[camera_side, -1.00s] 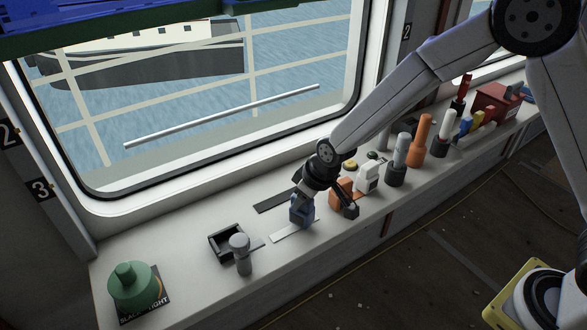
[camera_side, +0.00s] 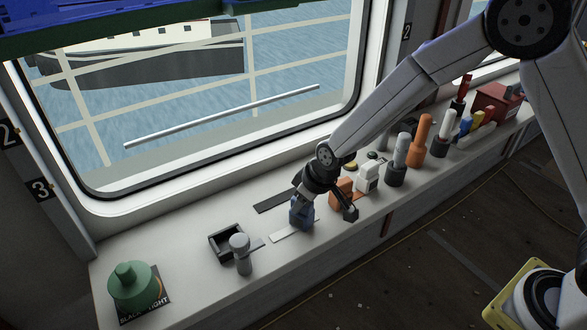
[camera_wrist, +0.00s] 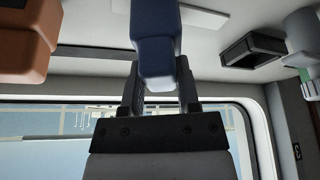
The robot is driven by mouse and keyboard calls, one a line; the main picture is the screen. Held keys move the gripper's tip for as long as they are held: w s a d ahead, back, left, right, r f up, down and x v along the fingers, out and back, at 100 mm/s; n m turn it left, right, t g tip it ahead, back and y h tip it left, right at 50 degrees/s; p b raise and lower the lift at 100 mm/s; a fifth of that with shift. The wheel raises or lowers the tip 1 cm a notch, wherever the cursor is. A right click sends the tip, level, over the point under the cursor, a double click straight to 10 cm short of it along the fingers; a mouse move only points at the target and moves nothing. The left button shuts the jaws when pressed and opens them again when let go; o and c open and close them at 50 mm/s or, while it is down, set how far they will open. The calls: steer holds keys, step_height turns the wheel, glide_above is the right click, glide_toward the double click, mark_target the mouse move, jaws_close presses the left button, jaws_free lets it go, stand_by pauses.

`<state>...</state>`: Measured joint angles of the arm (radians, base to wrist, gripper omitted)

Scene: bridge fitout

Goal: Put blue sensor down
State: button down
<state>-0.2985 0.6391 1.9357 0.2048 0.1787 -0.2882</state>
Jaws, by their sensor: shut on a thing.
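The blue sensor (camera_side: 302,212) is a small blue block held in my gripper (camera_side: 301,203) just above or on the white sill; whether its base touches is hard to tell. It is over or beside a pale strip (camera_side: 293,232). In the wrist view the blue sensor (camera_wrist: 155,45) stands between the two dark fingers of my gripper (camera_wrist: 160,88), which are shut on it. An orange block (camera_side: 342,190) stands just to the right of the gripper, and it shows at the upper left of the wrist view (camera_wrist: 25,45).
A dark open tray (camera_side: 226,242) and a grey knobbed post (camera_side: 242,255) stand to the left. A green light (camera_side: 133,284) sits at the far left. A white device (camera_side: 368,177), an orange post (camera_side: 420,138) and other items line the right. A dark strip (camera_side: 274,201) lies behind.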

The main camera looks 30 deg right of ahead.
steer(key=shift+c, duration=1.2)
jaws_free()
steer(key=v, duration=0.7)
steer(key=shift+r, duration=0.3)
steer(key=shift+s, duration=0.1)
